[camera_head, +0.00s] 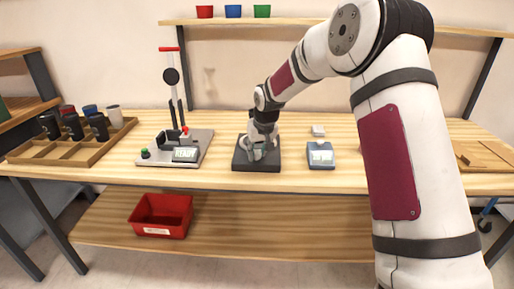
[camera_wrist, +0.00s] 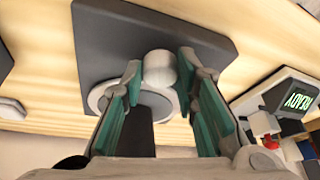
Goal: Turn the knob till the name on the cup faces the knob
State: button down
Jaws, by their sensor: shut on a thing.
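A dark square base (camera_head: 242,164) stands on the table's middle, and it fills the upper part of the wrist view (camera_wrist: 100,40). A pale round disc (camera_wrist: 97,98) lies on it. My gripper (camera_head: 258,152) points down over the base. In the wrist view its teal-padded fingers (camera_wrist: 160,72) are shut on a small pale round knob (camera_wrist: 158,66) at the disc's edge. A dark shape (camera_wrist: 140,132) stands between the fingers below the knob; it may be the cup, but I cannot tell. No name is readable, and my gripper hides most of the disc in the head view.
A laser marker (camera_head: 203,137) with a READY display stands left of the base. A small grey-blue device (camera_head: 320,162) sits to the right. A wooden tray (camera_head: 62,152) with several cups is at far left. A red bin (camera_head: 160,217) sits on the lower shelf.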

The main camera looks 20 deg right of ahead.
jog(key=n+y+p, duration=0.1)
jog(key=n, duration=0.3)
jog(key=shift+w+d+n+g+y+p, duration=0.1)
jog(key=shift+d+n+g+y+p, duration=0.1)
jog(key=shift+n+g+y+p, duration=0.15)
jog(key=shift+w+n+g+y, duration=0.1)
jog(key=shift+n+g+y, duration=0.45)
jog(key=shift+n, duration=1.4)
jog(key=c, duration=1.2)
grip_release()
jog(key=shift+c, duration=0.2)
jog(key=v, duration=1.2)
jog(key=shift+d, duration=0.2)
